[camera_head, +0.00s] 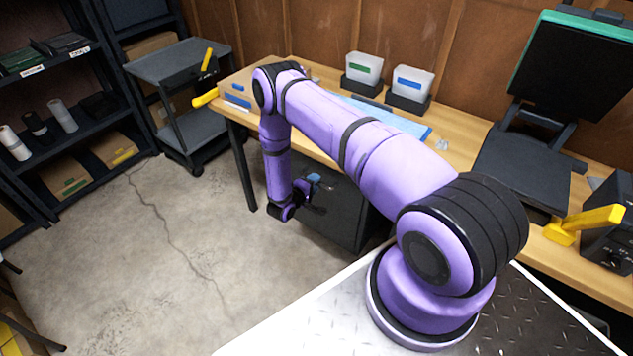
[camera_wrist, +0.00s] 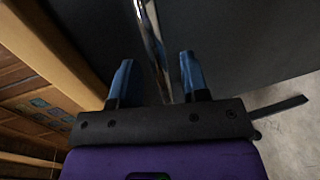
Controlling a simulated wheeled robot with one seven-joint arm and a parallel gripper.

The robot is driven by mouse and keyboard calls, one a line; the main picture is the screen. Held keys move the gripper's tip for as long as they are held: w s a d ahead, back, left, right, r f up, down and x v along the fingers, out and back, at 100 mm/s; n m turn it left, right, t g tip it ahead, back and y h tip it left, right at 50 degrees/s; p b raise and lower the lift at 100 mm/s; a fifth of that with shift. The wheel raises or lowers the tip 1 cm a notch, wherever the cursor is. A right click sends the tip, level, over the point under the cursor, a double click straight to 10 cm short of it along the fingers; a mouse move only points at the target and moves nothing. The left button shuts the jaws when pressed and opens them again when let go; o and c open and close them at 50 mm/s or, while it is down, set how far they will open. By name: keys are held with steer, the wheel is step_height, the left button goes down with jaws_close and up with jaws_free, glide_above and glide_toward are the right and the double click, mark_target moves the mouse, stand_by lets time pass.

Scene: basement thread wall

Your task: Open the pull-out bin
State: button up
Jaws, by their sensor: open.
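The pull-out bin (camera_head: 338,212) is a dark grey box under the wooden workbench, partly hidden by my arm. Its dark front panel (camera_wrist: 235,40) fills much of the wrist view. A shiny metal bar handle (camera_wrist: 150,38) runs along this front. My gripper (camera_wrist: 156,78) is open, with one blue finger on each side of the handle. The lower end of the handle lies between the fingers, with gaps visible on both sides. In the head view my gripper (camera_head: 314,186) is small and close to the bin's front; the handle cannot be made out there.
The workbench (camera_head: 460,150) overhangs the bin; its wooden edge (camera_wrist: 60,52) is close to my gripper in the wrist view. Open concrete floor (camera_head: 180,250) lies left of the bin. A grey cart (camera_head: 180,65) and dark shelving (camera_head: 70,90) stand farther left.

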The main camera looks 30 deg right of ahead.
steer(key=shift+x, duration=1.05)
jaws_close()
steer(key=f+v, duration=0.3)
steer(key=v, duration=1.2)
steer(key=a+f+v, duration=0.1)
steer(key=f+v, duration=0.2)
steer(key=v, duration=1.3)
steer(key=shift+a, duration=0.35)
steer(key=shift+s+f, duration=0.1)
steer(key=shift+f, duration=0.05)
jaws_free()
steer(key=shift+s, duration=0.1)
steer(key=v, duration=1)
steer(key=shift+a, duration=0.35)
